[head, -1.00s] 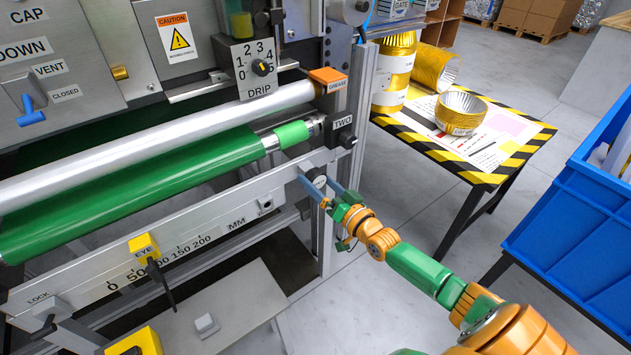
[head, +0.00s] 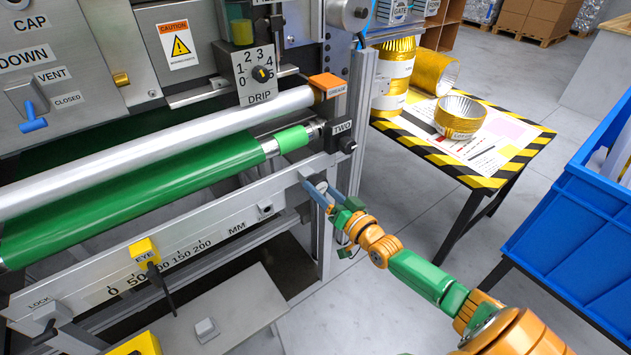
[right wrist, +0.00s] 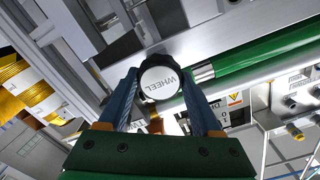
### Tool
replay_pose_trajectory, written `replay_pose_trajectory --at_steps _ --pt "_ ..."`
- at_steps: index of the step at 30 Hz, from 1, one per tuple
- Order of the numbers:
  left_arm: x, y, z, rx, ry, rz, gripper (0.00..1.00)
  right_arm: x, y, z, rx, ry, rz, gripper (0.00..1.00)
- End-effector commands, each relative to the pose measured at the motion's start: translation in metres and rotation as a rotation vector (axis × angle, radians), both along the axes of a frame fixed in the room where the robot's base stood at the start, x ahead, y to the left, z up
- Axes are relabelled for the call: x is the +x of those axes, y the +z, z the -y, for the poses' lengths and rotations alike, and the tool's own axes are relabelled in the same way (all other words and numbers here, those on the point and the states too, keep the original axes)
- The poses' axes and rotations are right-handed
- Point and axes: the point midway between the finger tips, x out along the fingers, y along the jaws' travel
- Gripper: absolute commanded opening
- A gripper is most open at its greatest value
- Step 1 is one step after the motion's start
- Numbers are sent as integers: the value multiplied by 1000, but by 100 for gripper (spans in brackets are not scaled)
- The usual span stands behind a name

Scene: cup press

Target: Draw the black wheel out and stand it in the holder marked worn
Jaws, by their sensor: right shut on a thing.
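The wheel (right wrist: 159,82) has a round white face lettered WHEEL and a dark rim. It sits at the right end of the machine's lower metal rail, where it shows small in the head view (head: 320,185). My right gripper (head: 319,188) is shut on it. In the right wrist view its two blue fingers (right wrist: 158,92) press on either side of the rim. Whether the wheel is still seated in the machine is hard to tell. I see no holder marked worn in these views. My left gripper is not in view.
Above the wheel are a green roller (head: 140,190), a silver roller (head: 160,140) and a block marked TWO (head: 343,128). A hazard-striped table (head: 520,160) with gold foil cups (head: 460,117) stands right. A blue bin (head: 570,215) is at the far right.

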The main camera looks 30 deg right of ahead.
Motion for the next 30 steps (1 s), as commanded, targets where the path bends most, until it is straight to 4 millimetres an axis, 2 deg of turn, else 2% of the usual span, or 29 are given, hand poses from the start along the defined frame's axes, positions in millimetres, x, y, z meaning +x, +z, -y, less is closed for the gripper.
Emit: replay_pose_trajectory --at_steps 11,24,30 --pt "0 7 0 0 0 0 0 -8 1 1 0 0 0 0" --pt "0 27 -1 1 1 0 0 -39 2 3 0 1 -1 0" --pt "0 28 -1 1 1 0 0 -44 0 3 0 0 0 0"
